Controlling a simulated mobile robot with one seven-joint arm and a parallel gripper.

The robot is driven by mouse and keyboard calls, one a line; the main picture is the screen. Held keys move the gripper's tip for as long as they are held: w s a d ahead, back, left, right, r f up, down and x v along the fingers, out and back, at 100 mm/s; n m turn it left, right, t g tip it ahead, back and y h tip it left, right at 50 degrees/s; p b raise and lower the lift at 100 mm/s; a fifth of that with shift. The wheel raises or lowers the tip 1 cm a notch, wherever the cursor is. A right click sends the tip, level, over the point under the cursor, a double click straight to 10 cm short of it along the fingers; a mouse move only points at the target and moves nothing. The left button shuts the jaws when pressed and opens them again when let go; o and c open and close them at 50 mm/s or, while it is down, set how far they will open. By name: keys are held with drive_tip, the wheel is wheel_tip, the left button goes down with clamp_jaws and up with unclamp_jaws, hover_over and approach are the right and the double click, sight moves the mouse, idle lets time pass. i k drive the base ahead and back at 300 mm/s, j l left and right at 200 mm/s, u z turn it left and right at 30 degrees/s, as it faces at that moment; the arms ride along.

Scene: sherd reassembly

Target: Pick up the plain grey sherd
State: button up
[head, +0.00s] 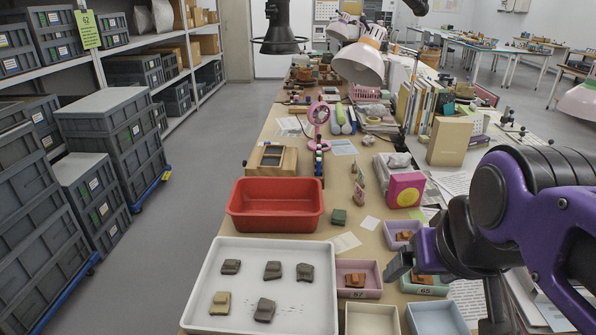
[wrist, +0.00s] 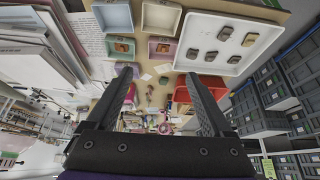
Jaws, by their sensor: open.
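Several sherds lie apart on a white tray (head: 320,312) at the front left of the table. A dark grey-brown sherd (head: 265,309) lies front centre, with a tan one (head: 220,302) to its left. Behind them are a dark brown sherd (head: 231,266), a greyish-brown one (head: 272,269) and another brownish-grey one (head: 305,271). I cannot tell for sure which is the plain grey one. The tray also shows at the upper right of the wrist view (wrist: 205,15). My gripper (head: 398,267) is to the right of the tray, above small boxes. Its fingers (wrist: 158,76) are apart, with nothing held.
Small boxes stand right of the tray; a pink one (head: 373,283) and a green one (head: 440,290) hold orange-brown pieces. A cream box (head: 371,320) and a blue box (head: 436,318) look empty. A red basin (head: 275,222) stands behind the tray, a green block (head: 339,216) beside it.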

sight(263, 314)
drive_tip(key=k+j+z, duration=0.1)
drive_tip(key=k, duration=0.2)
drive_tip(key=k+j+z, duration=0.3)
drive_tip(key=k+j, duration=0.2)
drive_tip(key=j, duration=0.15)
drive_tip(key=j+z, duration=0.15)
drive_tip(key=j, duration=0.25)
drive_tip(key=k+j+z, duration=0.15)
drive_tip(key=j, duration=0.25)
drive_tip(key=j+z, duration=0.3)
drive_tip(key=j, duration=0.55)
drive_tip(key=i, duration=0.05)
